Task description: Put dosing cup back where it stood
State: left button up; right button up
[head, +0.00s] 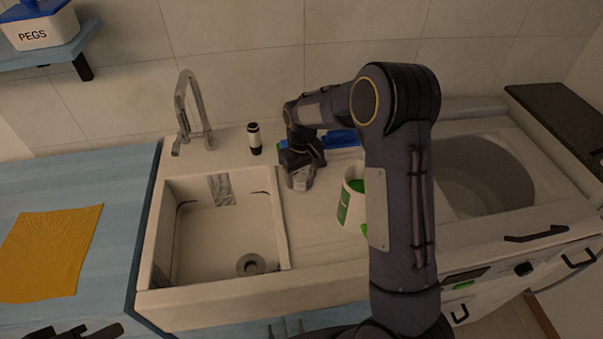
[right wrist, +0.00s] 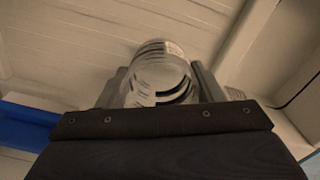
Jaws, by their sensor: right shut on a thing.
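The dosing cup (head: 301,179) looks like a small grey, shiny cup. It is at the counter strip just right of the sink basin. My right gripper (head: 299,165) reaches down over it and is shut on it. In the right wrist view the cup (right wrist: 160,68) sits between the two fingers, its round end showing. Whether its base touches the counter is not clear. Dark parts at the bottom left edge of the head view look like my left gripper (head: 80,332), mostly cut off, far from the cup.
The sink basin (head: 225,238) lies open left of the cup. A white and green container (head: 351,199) stands to its right, partly behind my arm. A blue object (head: 342,138) lies behind, and a black-and-white bottle (head: 254,138) stands by the tap (head: 188,115).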

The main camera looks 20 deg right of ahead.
jog(key=shift+f, duration=0.1)
jog(key=o, duration=0.8)
jog(key=shift+f, duration=0.1)
jog(key=shift+c, duration=0.2)
jog(key=o, duration=0.4)
jog(key=shift+o, duration=0.2)
